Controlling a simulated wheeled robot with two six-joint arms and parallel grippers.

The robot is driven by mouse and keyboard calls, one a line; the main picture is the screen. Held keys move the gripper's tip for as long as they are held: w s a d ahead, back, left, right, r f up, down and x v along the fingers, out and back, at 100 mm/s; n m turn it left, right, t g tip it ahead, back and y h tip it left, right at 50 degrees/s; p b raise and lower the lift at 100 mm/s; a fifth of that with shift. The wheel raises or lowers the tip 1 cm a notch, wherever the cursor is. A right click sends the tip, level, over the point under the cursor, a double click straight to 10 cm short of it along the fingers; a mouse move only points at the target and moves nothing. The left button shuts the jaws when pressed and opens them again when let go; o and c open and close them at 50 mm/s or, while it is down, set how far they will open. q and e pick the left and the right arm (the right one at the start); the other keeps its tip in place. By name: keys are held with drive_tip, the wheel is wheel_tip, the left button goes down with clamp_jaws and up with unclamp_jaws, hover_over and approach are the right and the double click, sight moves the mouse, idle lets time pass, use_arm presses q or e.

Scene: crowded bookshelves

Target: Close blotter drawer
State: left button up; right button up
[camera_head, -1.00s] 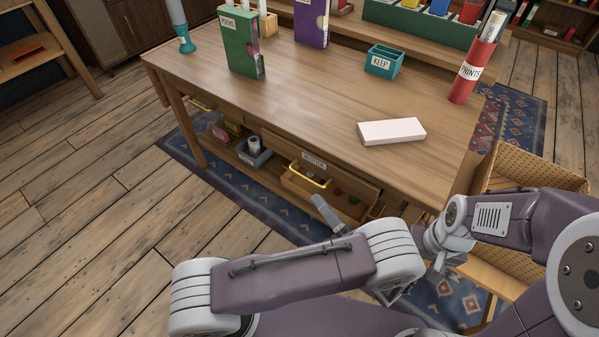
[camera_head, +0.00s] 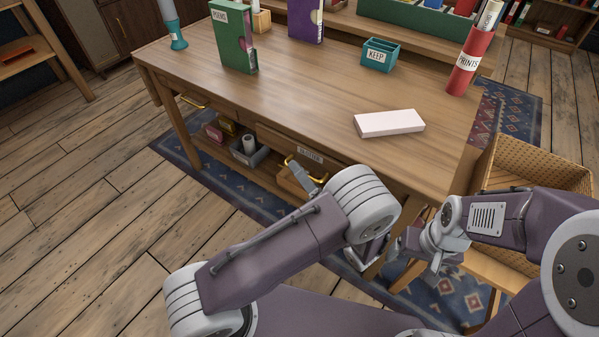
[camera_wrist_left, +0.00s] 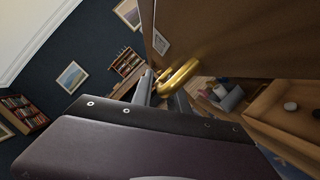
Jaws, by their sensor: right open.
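The blotter drawer's front, with its white label (camera_head: 311,155), is under the front edge of the wooden table, partly hidden by my left arm. How far it stands out is hard to tell. Its yellow handle (camera_head: 290,160) also shows in the left wrist view (camera_wrist_left: 180,75). My left gripper (camera_head: 310,184) is right at this handle; in the wrist view its grey fingers lie either side of or against the handle, and whether they are clamped on it is unclear. My right gripper (camera_head: 425,255) is open and empty, by the table's right front leg.
A pale box (camera_head: 390,123), a teal KEEP box (camera_head: 380,55), a green book (camera_head: 233,38) and a red PRINTS tube (camera_head: 467,65) stand on the tabletop. A wicker basket (camera_head: 540,160) is at the right. A grey bin (camera_head: 250,155) sits on the lower shelf. Open floor lies at the left.

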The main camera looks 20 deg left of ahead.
use_arm(q)
clamp_jaws()
idle(1.3)
